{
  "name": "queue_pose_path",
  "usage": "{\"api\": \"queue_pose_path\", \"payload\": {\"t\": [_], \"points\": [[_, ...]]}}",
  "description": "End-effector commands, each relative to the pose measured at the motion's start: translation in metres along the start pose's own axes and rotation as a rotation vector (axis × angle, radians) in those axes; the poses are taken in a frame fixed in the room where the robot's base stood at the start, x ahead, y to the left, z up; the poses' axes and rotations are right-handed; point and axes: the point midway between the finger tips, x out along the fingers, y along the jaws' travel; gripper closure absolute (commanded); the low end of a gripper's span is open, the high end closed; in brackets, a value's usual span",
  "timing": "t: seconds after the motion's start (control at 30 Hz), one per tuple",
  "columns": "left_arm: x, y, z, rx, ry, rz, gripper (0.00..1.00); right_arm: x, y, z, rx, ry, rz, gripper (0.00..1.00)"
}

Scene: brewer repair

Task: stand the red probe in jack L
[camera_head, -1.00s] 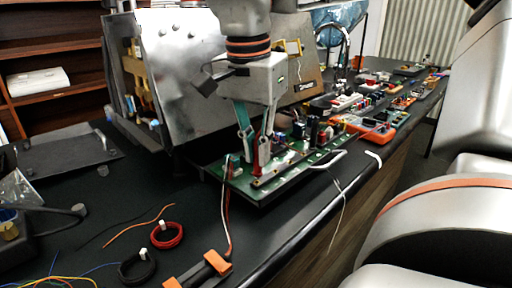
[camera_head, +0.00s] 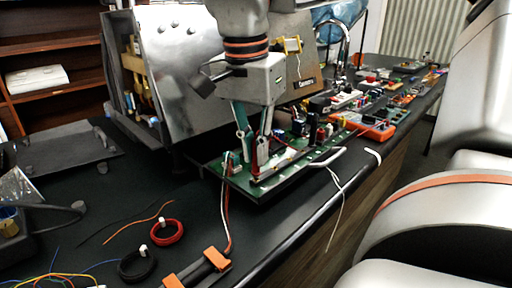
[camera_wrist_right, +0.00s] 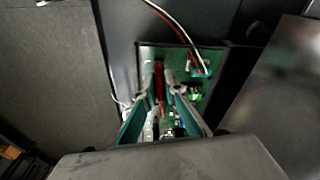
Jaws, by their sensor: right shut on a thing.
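My right gripper (camera_head: 252,142) comes down from above over the green circuit board (camera_head: 318,160), at the board's near left part. It is shut on the red probe (camera_head: 254,161), which hangs between the fingertips, close to upright, with its lower end at or just above the board. The right wrist view shows the red probe (camera_wrist_right: 159,82) between the two fingertips (camera_wrist_right: 162,90), over the green board (camera_wrist_right: 150,54). I cannot tell which jack is L, nor whether the probe tip is in a jack; the fingers partly hide it. My left gripper is not in view.
A shiny metal housing (camera_head: 175,75) stands close behind the board. Red (camera_head: 166,232) and black (camera_head: 137,266) wire coils and an orange-ended tool (camera_head: 215,259) lie in front. An orange meter (camera_head: 374,130) and several small parts crowd the bench to the right.

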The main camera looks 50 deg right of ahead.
Motion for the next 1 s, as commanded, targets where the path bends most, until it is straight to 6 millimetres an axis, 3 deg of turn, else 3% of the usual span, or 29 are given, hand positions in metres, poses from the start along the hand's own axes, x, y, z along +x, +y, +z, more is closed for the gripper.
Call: {"api": "queue_pose_path", "payload": {"t": [1.0], "points": [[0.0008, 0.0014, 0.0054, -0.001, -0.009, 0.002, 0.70, 0.0064, 0.0001, 0.0010, 0.001, 0.000, 0.000, 1.00]]}}
